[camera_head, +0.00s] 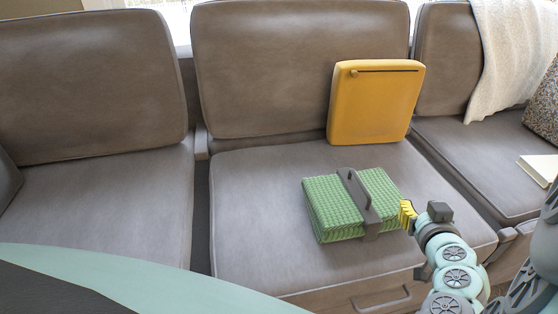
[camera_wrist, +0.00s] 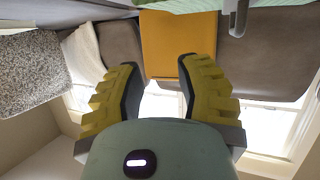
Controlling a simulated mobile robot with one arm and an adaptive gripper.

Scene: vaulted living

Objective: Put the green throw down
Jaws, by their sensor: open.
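The green throw (camera_head: 322,207) is a folded, ribbed bundle with a dark grey carrying strap and handle (camera_head: 358,196). It lies flat on the middle seat cushion (camera_head: 250,225) of the grey-brown sofa. My gripper (camera_head: 407,216) is just right of the throw in the head view, its yellow fingers close to the throw's right end. In the wrist view my gripper (camera_wrist: 157,68) has its two yellow fingers spread, with nothing between them. A grey handle-like piece (camera_wrist: 238,16) shows at the top edge there. Whether a finger touches the throw I cannot tell.
A yellow-orange cushion (camera_head: 375,103) leans on the middle backrest behind the throw. A cream blanket (camera_head: 515,55), a speckled pillow (camera_head: 545,105) and a book (camera_head: 541,169) are on the right seat. The left seat (camera_head: 110,215) is mostly bare.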

